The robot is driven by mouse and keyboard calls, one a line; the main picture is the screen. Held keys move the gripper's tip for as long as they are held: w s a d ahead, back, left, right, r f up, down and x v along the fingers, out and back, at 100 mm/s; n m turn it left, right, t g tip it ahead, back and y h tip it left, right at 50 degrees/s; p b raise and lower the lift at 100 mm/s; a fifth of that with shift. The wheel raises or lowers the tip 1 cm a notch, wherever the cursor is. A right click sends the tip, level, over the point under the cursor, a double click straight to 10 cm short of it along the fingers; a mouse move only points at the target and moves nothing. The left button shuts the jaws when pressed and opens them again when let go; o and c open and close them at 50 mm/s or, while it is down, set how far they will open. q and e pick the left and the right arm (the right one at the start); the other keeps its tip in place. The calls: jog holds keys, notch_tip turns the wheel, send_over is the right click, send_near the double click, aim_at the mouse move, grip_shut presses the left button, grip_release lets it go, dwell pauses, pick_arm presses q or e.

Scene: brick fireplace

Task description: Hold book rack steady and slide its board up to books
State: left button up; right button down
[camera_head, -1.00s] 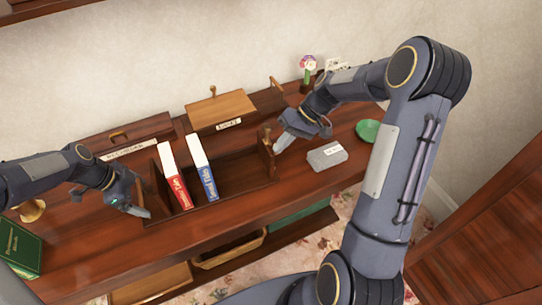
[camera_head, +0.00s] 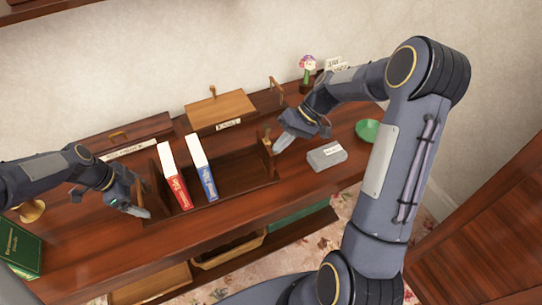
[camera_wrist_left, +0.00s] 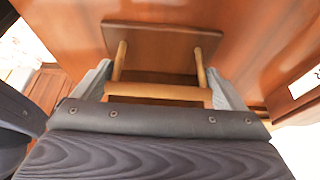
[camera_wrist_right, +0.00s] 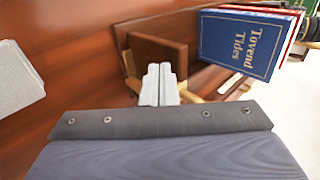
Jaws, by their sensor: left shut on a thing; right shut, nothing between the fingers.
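The dark wooden book rack (camera_head: 234,194) stands on the desk. A red book (camera_head: 174,178) and a blue book (camera_head: 202,168) stand in its left part, tilted. The rack's board (camera_head: 265,158) stands upright near the right end, with an empty gap between it and the blue book. My left gripper (camera_head: 140,209) is at the rack's left end, shut on its bar handle (camera_wrist_left: 160,92). My right gripper (camera_head: 282,143) is shut and empty, just right of the board. In the right wrist view its fingertips overlap the board (camera_wrist_right: 155,52); contact is unclear.
A grey labelled box (camera_head: 326,156) and a green dish (camera_head: 368,130) lie right of the rack. A wooden box (camera_head: 220,108) with a small label stands behind it. A green book (camera_head: 20,248) is at the far left. Shelves with baskets are below the desk's front edge.

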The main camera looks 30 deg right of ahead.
aim_at(267, 150)
jog(key=shift+a, duration=0.1)
jog(key=shift+a, duration=2)
jog(key=shift+w+a, duration=0.1)
jog(key=shift+a, duration=0.1)
jog(key=shift+a, duration=1.85)
jog(key=shift+w+a, duration=0.1)
jog(key=shift+a, duration=0.05)
jog(key=shift+w+a, duration=0.1)
jog(key=shift+a, duration=1.85)
jog(key=shift+w+a, duration=0.1)
jog(key=shift+a, duration=1.95)
